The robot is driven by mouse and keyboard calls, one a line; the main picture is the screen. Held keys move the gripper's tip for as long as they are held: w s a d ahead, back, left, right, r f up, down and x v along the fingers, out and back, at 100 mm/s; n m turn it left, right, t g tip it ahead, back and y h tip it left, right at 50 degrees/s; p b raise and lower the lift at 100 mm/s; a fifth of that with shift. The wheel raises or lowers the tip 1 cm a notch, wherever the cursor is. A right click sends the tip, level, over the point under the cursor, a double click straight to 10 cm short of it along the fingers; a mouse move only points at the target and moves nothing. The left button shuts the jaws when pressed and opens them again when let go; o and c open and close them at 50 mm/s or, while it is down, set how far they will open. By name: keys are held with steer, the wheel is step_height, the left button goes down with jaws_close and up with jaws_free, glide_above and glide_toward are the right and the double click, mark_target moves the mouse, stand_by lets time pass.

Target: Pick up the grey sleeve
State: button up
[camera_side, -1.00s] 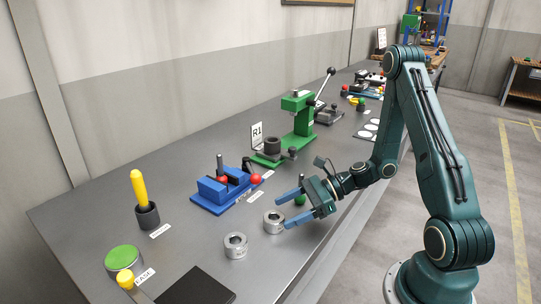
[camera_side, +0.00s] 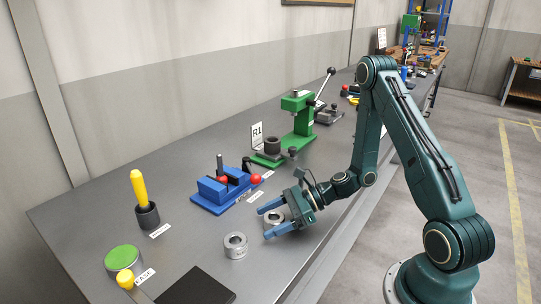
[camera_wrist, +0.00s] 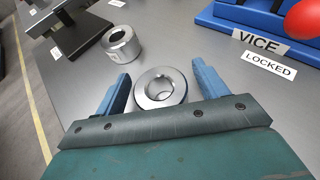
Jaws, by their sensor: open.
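Two short grey metal sleeves with round bores stand upright on the bench. One grey sleeve (camera_side: 273,217) lies between the blue fingers of my gripper (camera_side: 262,222). In the wrist view this sleeve (camera_wrist: 150,99) shows between the two fingertips (camera_wrist: 161,71), with a visible gap on each side; my gripper is open and holds nothing. The other grey sleeve (camera_side: 236,249) stands to the left and nearer the camera, clear of the fingers. In the wrist view it (camera_wrist: 121,48) is beyond the left finger and bears a small label. The pictures do not show which sleeve is meant.
A blue vice (camera_side: 214,196) with a red ball and labels reading VICE and LOCKED stands behind the sleeves. A green press (camera_side: 301,115) is further back. A yellow-handled tool (camera_side: 139,188), a green button (camera_side: 123,257) and a dark plate (camera_side: 197,287) are at left.

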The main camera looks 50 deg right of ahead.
mark_target(267, 217)
steer(key=shift+w+a+f, duration=0.15)
steer(key=shift+w+a, duration=0.15)
stand_by(0.4)
steer(key=c, duration=1.2)
steer(key=shift+r, duration=0.2)
step_height(267, 217, up, 20)
steer(key=shift+f, duration=0.15)
stand_by(0.3)
stand_by(0.5)
steer(key=w, duration=0.6)
steer(key=w+d, duration=0.1)
steer(key=w, duration=0.6)
steer(key=w+d, duration=0.1)
steer(key=w, duration=0.6)
steer(key=shift+w+d, duration=0.1)
steer(key=shift+w, duration=0.15)
